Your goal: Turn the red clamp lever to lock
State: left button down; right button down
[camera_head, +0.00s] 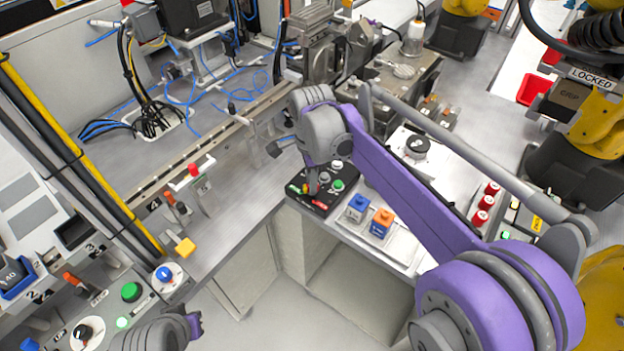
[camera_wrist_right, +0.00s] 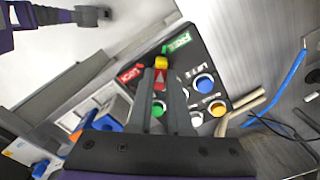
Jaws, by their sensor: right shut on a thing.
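The red clamp lever (camera_wrist_right: 161,79), with a yellow tip and a pale triangle mark, stands on a black panel (camera_wrist_right: 194,68). In the right wrist view it sits between the two fingers of my right gripper (camera_wrist_right: 161,97), which is shut on it. The yellow tip lies between a red label (camera_wrist_right: 130,74) and a green label (camera_wrist_right: 177,43). In the head view my right gripper (camera_head: 312,184) reaches down to the panel and hides much of the lever. A grey and purple part of my left arm shows at the bottom left of the head view; its fingers cannot be made out.
Blue, white, green and yellow buttons surround the lever. A blue block (camera_head: 357,207) and an orange-topped block (camera_head: 381,223) stand to the panel's right. Left on the bench are a red-knobbed clamp (camera_head: 194,171) and a yellow block (camera_head: 185,247). The panel's front edge borders open floor.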

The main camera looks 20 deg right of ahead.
jog(key=n, duration=0.4)
jog(key=shift+p, duration=0.35)
jog(key=n, duration=0.4)
jog(key=shift+n+p, duration=0.3)
jog(key=shift+n, duration=0.1)
jog(key=n, duration=0.4)
jog(key=shift+n+p, duration=0.3)
jog(key=shift+n, duration=1.8)
jog(key=c, duration=0.8)
grip_release()
jog(key=shift+c, duration=0.2)
notch_tip(320, 180, up, 11)
jog(key=shift+p, duration=0.4)
